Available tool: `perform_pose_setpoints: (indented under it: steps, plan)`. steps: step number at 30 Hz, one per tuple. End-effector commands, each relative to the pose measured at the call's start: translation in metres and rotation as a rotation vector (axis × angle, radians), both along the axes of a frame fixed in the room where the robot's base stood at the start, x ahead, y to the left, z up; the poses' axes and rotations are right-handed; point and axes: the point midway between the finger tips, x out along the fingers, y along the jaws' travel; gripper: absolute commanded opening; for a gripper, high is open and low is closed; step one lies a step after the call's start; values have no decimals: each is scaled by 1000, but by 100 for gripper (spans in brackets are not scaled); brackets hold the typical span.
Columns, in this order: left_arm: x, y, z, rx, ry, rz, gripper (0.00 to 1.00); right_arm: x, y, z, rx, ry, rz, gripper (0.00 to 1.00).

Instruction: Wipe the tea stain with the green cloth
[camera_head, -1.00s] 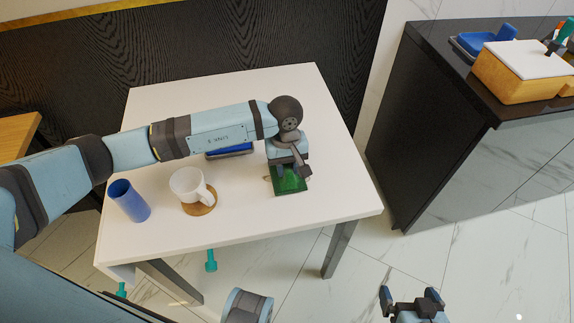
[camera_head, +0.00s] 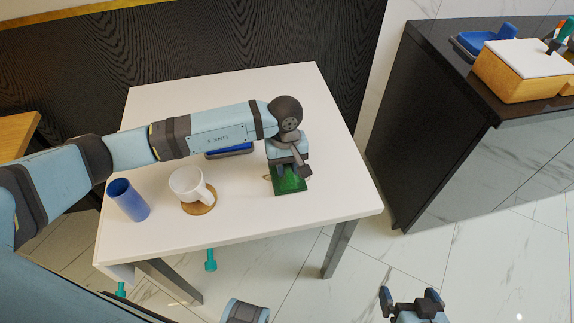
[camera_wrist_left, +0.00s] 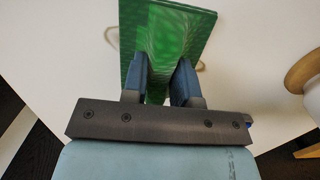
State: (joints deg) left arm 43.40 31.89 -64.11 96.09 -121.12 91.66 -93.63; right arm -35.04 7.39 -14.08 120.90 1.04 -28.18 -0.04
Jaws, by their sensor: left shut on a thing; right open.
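The green cloth (camera_head: 290,187) lies flat on the white table (camera_head: 250,222), near its right side. It also fills the top middle of the left wrist view (camera_wrist_left: 178,25). My left gripper (camera_head: 291,172) points down and is shut on the cloth, with a fold pinched between its fingers (camera_wrist_left: 160,68). The tea stain (camera_head: 267,178) shows as a thin brownish curve at the cloth's left edge; parts of it also show on both sides of the cloth in the left wrist view (camera_wrist_left: 110,36). The cloth hides the rest. My right gripper (camera_head: 412,297) is open and empty, low over the floor.
A white mug (camera_head: 186,184) stands on a round wooden coaster (camera_head: 199,208), left of the cloth. A blue cup (camera_head: 128,200) stands further left. A blue tray (camera_head: 229,153) is partly hidden under my left arm. A dark counter (camera_head: 440,125) stands apart on the right.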

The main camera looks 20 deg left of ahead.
Motion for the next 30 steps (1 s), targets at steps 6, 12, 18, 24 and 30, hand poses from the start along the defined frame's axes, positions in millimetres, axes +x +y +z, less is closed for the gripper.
perform_pose_setpoints:
  steps: [6, 12, 18, 24, 30]
  plan:
    - [0, 0, -5, 0, 0, 0, 0, 1, 0, -4, 1, -3, 0, 100]
    - [0, 0, -7, 0, 0, 1, 0, 1, 0, -5, 1, -4, 0, 100]
    - [-4, 8, -6, 1, 0, 1, 0, 1, 0, -3, 1, -4, 0, 100]
    - [-14, 23, -5, 0, 0, 0, 0, 1, 0, -2, 1, -4, 0, 100]
    - [-15, 25, -5, 0, 0, 0, 0, 1, 0, -2, 1, -4, 0, 100]
